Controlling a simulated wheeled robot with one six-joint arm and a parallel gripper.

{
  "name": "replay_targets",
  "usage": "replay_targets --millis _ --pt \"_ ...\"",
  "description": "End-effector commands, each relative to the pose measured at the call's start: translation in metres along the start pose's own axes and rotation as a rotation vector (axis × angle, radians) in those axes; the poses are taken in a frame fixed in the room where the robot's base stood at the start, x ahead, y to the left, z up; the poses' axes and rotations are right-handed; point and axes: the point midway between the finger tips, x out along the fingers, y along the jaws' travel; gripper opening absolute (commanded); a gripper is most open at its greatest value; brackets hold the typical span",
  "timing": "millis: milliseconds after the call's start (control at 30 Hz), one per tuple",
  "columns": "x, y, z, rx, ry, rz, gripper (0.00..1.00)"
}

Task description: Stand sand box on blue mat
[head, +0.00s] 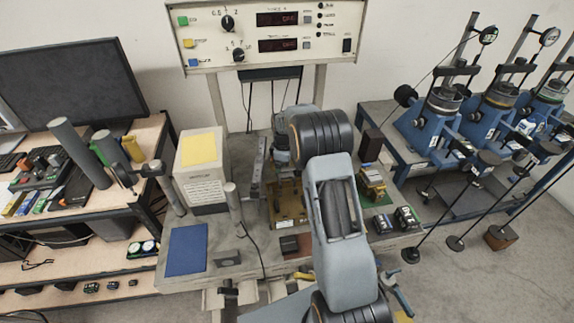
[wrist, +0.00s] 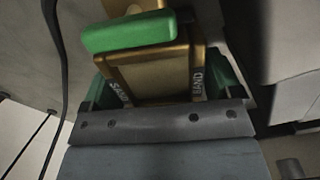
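A brass-coloured box (wrist: 150,75) with "SAND" lettering along its sides fills the middle of the wrist view. A green block (wrist: 130,34) lies across its far end, and green pieces show at both sides. My gripper (wrist: 160,124) shows as a grey bar with screws close in front of the box; whether its fingers touch the box is unclear. In the head view my arm largely hides the gripper. A brass unit (head: 288,204) stands on the bench beside my arm; I cannot tell if it is the same box. The blue mat (head: 186,250) lies bare at the bench's front left.
A white box with a yellow top (head: 203,170) stands behind the mat. An upright grey post (head: 232,205) and a dark cable stand between mat and arm. A control panel (head: 270,35) is overhead. Small brass and black items (head: 372,182) sit on the right.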

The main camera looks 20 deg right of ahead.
Motion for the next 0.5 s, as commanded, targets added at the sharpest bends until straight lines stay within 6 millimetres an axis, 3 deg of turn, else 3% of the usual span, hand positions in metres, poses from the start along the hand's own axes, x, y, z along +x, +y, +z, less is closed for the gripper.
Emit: replay_targets --millis 67,500 --pt "-0.0002 0.0001 0.0 0.0 0.0 0.0 0.77" --pt "-0.0007 0.0001 -0.0002 0.0 0.0 0.0 0.34"
